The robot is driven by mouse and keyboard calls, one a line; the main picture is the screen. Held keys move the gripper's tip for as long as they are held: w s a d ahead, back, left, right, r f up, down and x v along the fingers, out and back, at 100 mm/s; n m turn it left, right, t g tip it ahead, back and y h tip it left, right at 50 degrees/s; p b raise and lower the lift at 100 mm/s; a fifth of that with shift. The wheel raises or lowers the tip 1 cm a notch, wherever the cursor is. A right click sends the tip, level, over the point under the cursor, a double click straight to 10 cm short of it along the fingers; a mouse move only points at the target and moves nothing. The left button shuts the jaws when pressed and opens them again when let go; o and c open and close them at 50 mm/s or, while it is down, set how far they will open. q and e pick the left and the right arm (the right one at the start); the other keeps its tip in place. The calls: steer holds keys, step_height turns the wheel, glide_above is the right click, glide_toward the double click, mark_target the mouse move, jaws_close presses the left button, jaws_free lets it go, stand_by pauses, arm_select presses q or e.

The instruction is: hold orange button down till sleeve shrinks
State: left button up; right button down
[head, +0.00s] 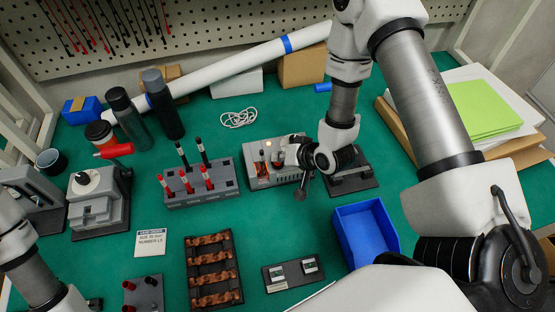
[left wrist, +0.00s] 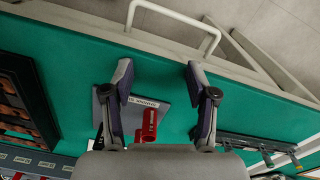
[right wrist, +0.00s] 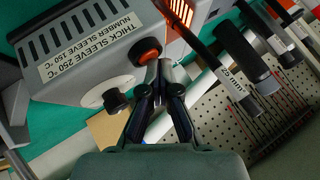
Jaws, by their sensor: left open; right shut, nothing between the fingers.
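The grey heater box (head: 262,180) stands at the middle of the table. In the right wrist view its side (right wrist: 85,55) shows a temperature label, a black dial knob (right wrist: 116,100) and the round orange button (right wrist: 149,52). My right gripper (right wrist: 160,68) is shut and empty, its fingertips at the button's lower edge; I cannot tell how far the button is pressed. An orange-glowing heater opening (right wrist: 180,14) shows above. A dark rod with a white-labelled sleeve (right wrist: 234,85) is nearby. My left gripper (left wrist: 157,80) is open and empty above a grey block with a red post (left wrist: 146,126).
A grey rack (head: 202,187) with red and black upright pieces stands left of the heater. A blue bin (head: 366,230) is to the right. A tray of copper pieces (head: 214,270) and a dark plate (head: 292,273) lie in front. Tall bottles (head: 163,105) stand behind left.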

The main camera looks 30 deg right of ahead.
stand_by(0.4)
arm_select(q)
steer(key=shift+r+p, duration=0.7)
arm_select(e)
steer(key=shift+r, duration=0.9)
arm_select(q)
step_height(320, 180, up, 4)
steer(key=p, duration=0.4)
arm_select(e)
step_height(320, 180, up, 5)
steer(key=shift+r, duration=0.1)
arm_select(q)
steer(key=shift+f, duration=0.1)
